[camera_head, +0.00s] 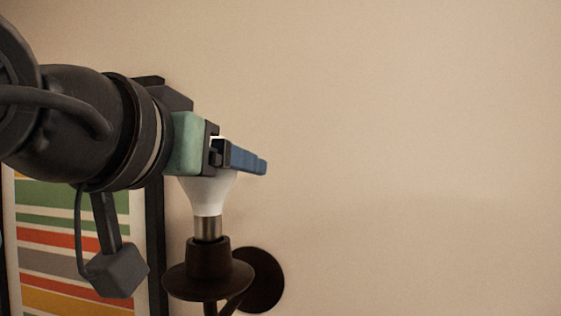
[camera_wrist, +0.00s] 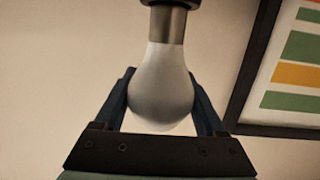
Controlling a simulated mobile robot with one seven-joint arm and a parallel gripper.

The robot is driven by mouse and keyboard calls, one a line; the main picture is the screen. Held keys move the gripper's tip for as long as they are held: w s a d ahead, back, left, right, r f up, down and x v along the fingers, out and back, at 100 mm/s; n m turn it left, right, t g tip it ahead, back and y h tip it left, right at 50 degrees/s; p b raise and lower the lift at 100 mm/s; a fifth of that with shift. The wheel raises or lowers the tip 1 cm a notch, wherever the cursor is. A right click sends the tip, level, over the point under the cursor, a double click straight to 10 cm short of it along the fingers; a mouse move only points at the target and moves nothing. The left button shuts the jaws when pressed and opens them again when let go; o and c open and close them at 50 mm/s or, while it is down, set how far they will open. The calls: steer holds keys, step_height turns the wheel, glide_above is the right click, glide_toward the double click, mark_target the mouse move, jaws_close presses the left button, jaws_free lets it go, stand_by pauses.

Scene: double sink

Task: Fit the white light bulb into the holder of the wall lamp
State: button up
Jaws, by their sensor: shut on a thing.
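The white light bulb (camera_head: 207,193) is held with its metal base pointing down, and my gripper (camera_head: 243,158) is shut on its round glass part. In the wrist view the bulb (camera_wrist: 160,85) sits between the two blue fingers of my gripper (camera_wrist: 162,102). The dark wall lamp (camera_head: 208,281) has its holder (camera_head: 208,256) directly under the bulb. The bulb's metal base meets the holder's top rim, and most of the base still shows above it. How far the base is inside is hidden by the rim. The holder's edge also shows at the top of the wrist view (camera_wrist: 170,3).
A framed picture with coloured stripes (camera_head: 75,240) hangs on the wall to the left, behind my arm. The lamp's round wall plate (camera_head: 262,281) is just right of the holder. The beige wall (camera_head: 420,150) to the right is bare.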

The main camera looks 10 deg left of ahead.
steer(key=shift+f+b, duration=0.8)
steer(key=shift+f, duration=0.3)
steer(key=o, duration=0.9)
steer(key=shift+o, duration=0.2)
